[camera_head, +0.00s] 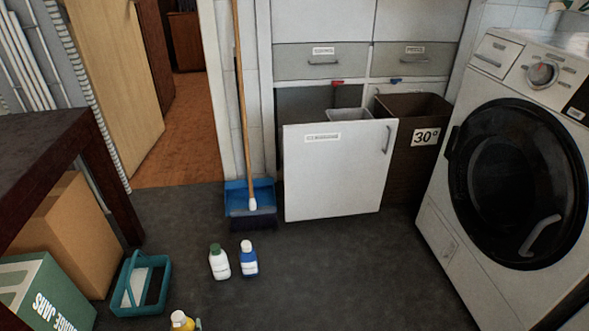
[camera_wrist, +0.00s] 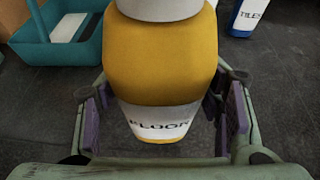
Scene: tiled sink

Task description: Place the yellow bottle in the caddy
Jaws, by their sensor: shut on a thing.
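The yellow bottle (camera_head: 181,321) is partly cut off at the bottom edge of the head view. In the wrist view the yellow bottle (camera_wrist: 160,62) fills the middle, with a grey top and a white band lettered "FLOOR". My gripper (camera_wrist: 163,100) has its purple-padded fingers on either side of the bottle and is shut on it. The teal caddy (camera_head: 141,311) stands on the floor just left of and beyond the bottle, with something white inside. It also shows at the upper left of the wrist view (camera_wrist: 60,55).
A white bottle with a green cap (camera_head: 219,263) and a blue-and-white bottle (camera_head: 249,260) stand upright right of the caddy. Cardboard boxes (camera_head: 75,238) and a dark table (camera_head: 60,140) lie left. A blue dustpan (camera_head: 237,200) stands behind. Floor at the right is clear.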

